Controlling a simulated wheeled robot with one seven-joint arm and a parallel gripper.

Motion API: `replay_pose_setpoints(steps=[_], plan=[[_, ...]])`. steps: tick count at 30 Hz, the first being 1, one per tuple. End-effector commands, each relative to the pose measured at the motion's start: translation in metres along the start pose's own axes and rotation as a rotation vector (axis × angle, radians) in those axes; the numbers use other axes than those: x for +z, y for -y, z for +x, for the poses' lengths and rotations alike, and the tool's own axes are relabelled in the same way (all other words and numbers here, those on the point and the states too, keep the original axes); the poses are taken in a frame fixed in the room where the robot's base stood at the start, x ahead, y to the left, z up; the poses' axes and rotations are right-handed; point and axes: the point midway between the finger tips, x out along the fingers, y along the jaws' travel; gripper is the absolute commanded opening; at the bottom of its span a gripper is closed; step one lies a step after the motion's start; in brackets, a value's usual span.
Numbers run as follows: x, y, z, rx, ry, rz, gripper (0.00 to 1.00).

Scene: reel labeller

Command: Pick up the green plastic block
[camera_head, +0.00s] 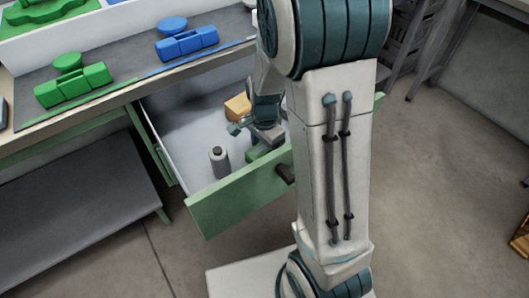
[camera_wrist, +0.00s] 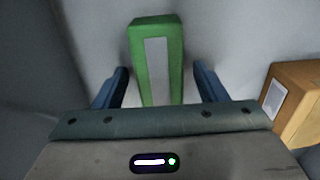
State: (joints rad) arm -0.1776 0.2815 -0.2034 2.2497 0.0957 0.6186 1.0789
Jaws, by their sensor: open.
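The green plastic block (camera_wrist: 137,50), with a pale grey strip on its top, lies on the light floor of an open drawer. In the wrist view it stands between the two blue fingers of my gripper (camera_wrist: 160,82). The fingers are spread wide, with a gap on each side of the block. The block's near end is hidden behind the gripper body. In the head view my gripper (camera_head: 258,130) is inside the drawer, and a green piece, likely this block (camera_head: 256,152), shows partly below it.
The drawer (camera_head: 240,199) has a green front and pale walls close around my gripper. A cardboard box (camera_wrist: 300,95) lies to the right in the wrist view. A grey bottle (camera_head: 219,162) stands in the drawer. Green parts (camera_head: 73,87) and blue parts (camera_head: 187,43) sit on the bench above.

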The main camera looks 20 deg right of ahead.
Motion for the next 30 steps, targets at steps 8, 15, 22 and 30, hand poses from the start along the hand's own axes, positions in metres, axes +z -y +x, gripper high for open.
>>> replay_pose_setpoints(steps=[8,15,22,30], plan=[[0.0,0.0,-0.001,-0.001,0.0,0.0,0.43],[0.0,0.0,-0.001,-0.001,0.0,0.0,0.12],[0.0,0.001,-0.01,-0.004,-0.001,0.0,0.12],[0.0,0.001,-0.063,-0.006,-0.001,-0.001,0.12]])
